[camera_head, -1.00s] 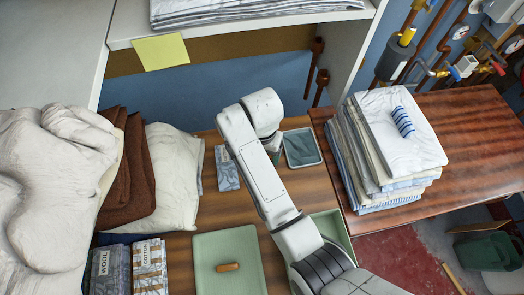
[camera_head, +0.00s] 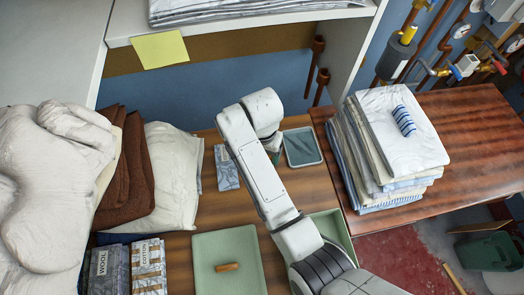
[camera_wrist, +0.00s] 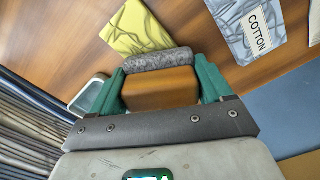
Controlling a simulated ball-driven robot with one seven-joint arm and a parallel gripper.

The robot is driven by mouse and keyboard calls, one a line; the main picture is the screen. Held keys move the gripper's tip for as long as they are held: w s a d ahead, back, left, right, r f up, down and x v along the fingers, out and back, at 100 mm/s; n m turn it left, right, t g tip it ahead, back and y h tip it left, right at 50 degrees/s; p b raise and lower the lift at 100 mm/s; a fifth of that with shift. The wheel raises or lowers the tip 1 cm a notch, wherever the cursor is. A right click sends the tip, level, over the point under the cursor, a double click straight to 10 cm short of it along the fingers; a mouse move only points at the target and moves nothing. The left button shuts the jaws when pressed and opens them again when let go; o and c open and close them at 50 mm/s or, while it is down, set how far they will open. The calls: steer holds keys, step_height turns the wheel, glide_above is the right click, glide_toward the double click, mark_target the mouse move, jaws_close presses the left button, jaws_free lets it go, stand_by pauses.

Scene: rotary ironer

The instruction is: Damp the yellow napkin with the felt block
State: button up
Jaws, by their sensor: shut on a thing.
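In the wrist view, my gripper (camera_wrist: 160,82) is shut on the felt block, with one green finger on each side. The block has a wooden body (camera_wrist: 160,90) and a grey felt face (camera_wrist: 160,60) on the far side. The yellow napkin (camera_wrist: 138,27) has grey patterning and lies on the wooden table just beyond the felt. The felt overlaps its near edge in the picture; I cannot tell whether they touch. In the head view my arm hides the napkin and the block, and only a bit of a green finger shows.
A blue-grey cloth labelled COTTON (camera_wrist: 240,32) lies right of the napkin. A small tray (camera_head: 302,147) sits right of my arm; a green board (camera_head: 229,278) with a wooden-handled piece (camera_head: 227,267) lies in front. Stacked linens (camera_head: 388,150) stand at right.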

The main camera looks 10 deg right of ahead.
steer(key=shift+f, duration=0.5)
stand_by(2.0)
steer(key=shift+r, duration=0.1)
step_height(320, 180, up, 5)
steer(key=p, duration=0.5)
steer(key=shift+r, duration=0.95)
